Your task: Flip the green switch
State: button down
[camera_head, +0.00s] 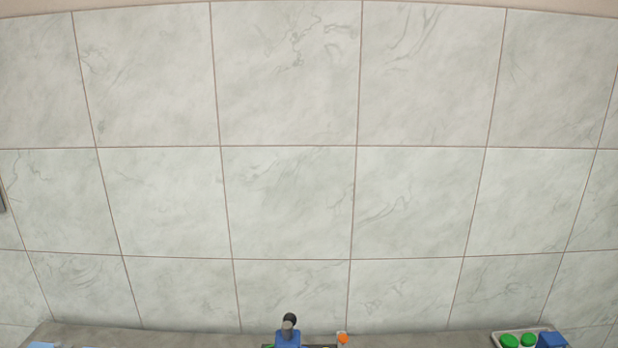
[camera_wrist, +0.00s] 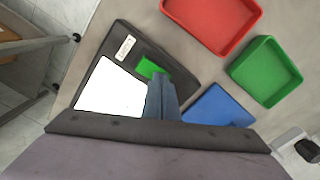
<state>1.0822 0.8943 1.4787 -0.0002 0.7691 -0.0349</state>
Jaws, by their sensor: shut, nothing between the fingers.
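The green switch (camera_wrist: 148,68) sits on a dark box (camera_wrist: 122,37) in the wrist view, beside a bright white panel (camera_wrist: 108,90) and a small pale label. My gripper (camera_wrist: 161,80) is shut and empty, its blue-grey fingers pointing at the box. The fingertips are right next to the switch and cover part of its lower right side in the picture. I cannot tell whether they touch it, or which way the switch is set. The head view does not clearly show the switch.
A red tray (camera_wrist: 211,45), a green tray (camera_wrist: 265,72) and a blue tray (camera_wrist: 218,108) stand right of the box in the wrist view. The head view shows mostly tiled wall (camera_head: 290,200), with green round items (camera_head: 509,340) in a pale tray at bottom right.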

jog(key=shift+r, duration=0.15)
notch_tip(320, 180, up, 7)
jog(key=p, duration=0.5)
dwell(0.4)
